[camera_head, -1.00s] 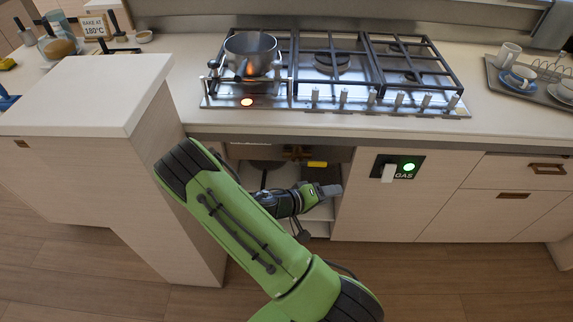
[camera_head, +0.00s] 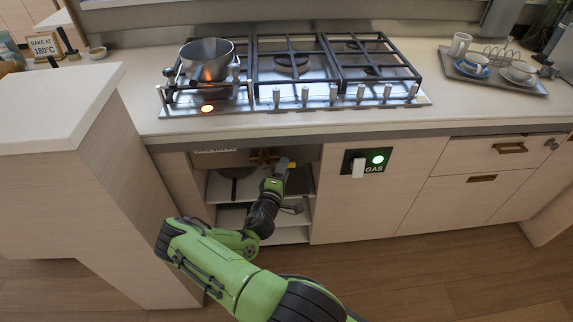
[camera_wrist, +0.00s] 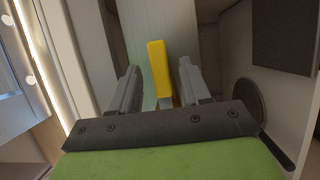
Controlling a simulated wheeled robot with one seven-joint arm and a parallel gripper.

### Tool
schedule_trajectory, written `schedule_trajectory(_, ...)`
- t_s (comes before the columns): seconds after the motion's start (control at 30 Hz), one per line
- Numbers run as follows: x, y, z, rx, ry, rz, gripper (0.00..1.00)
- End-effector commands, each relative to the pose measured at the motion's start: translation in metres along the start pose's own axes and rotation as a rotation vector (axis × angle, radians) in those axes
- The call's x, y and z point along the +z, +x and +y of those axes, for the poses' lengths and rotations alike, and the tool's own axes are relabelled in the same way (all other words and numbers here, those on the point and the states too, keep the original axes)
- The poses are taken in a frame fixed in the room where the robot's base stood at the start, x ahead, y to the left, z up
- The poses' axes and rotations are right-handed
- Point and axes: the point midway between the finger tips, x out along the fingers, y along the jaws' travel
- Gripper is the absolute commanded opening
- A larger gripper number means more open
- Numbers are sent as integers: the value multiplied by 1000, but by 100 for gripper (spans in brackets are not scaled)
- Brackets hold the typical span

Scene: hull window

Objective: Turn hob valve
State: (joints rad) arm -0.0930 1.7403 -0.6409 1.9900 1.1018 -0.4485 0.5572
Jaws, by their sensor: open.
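The hob valve is inside the open cabinet under the hob. Its brass body (camera_head: 264,155) shows near the top of the opening in the head view. Its yellow lever (camera_wrist: 157,66) stands upright in the wrist view, and a bit of it shows past my gripper in the head view. My gripper (camera_head: 282,167) reaches into the cabinet just below the hob. In the wrist view my gripper (camera_wrist: 158,84) is open, with one finger on each side of the lever and a visible gap on both sides. The lever's lower end is hidden behind the gripper body.
A gas panel (camera_head: 367,162) with a green light is right of the opening. A counter block (camera_head: 60,110) stands close on the left. Cabinet shelves (camera_head: 232,190) lie below the gripper.

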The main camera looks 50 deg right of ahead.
Motion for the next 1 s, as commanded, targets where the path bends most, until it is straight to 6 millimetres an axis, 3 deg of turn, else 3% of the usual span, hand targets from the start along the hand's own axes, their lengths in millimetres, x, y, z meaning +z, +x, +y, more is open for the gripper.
schedule_trajectory(0.1, 0, 25, -2, 1, 4, -1, 47)
schedule_trajectory(0.2, 0, 37, -1, 0, 3, -1, 47)
schedule_trajectory(0.53, 0, 43, 0, -1, 0, 0, 45)
schedule_trajectory(0.83, 0, 43, 0, -1, 0, -1, 0)
schedule_trajectory(1.0, 0, 42, 0, -1, 0, -1, 0)
